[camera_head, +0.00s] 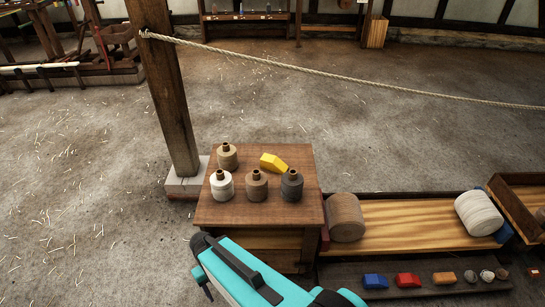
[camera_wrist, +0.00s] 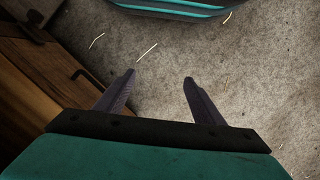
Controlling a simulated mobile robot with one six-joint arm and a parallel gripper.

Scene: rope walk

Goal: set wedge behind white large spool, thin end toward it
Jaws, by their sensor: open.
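The white large spool (camera_head: 479,213) lies on its side at the right end of a low wooden bed (camera_head: 410,213). Blue pieces (camera_head: 503,233) show at its lower right and upper edge, partly hidden by it. A larger yellow block (camera_head: 273,162) lies on the small table. Which one is the task's wedge, I cannot tell. My gripper (camera_wrist: 159,78) is open and empty over the floor, beside wooden furniture.
A brown large spool (camera_head: 346,217) lies at the bed's left end. Several small spools stand on the wooden table (camera_head: 262,214). A post (camera_head: 168,90) rises behind it, with a rope (camera_head: 330,78) running right. Small round items (camera_head: 487,275) sit along the ledge. The left floor is clear.

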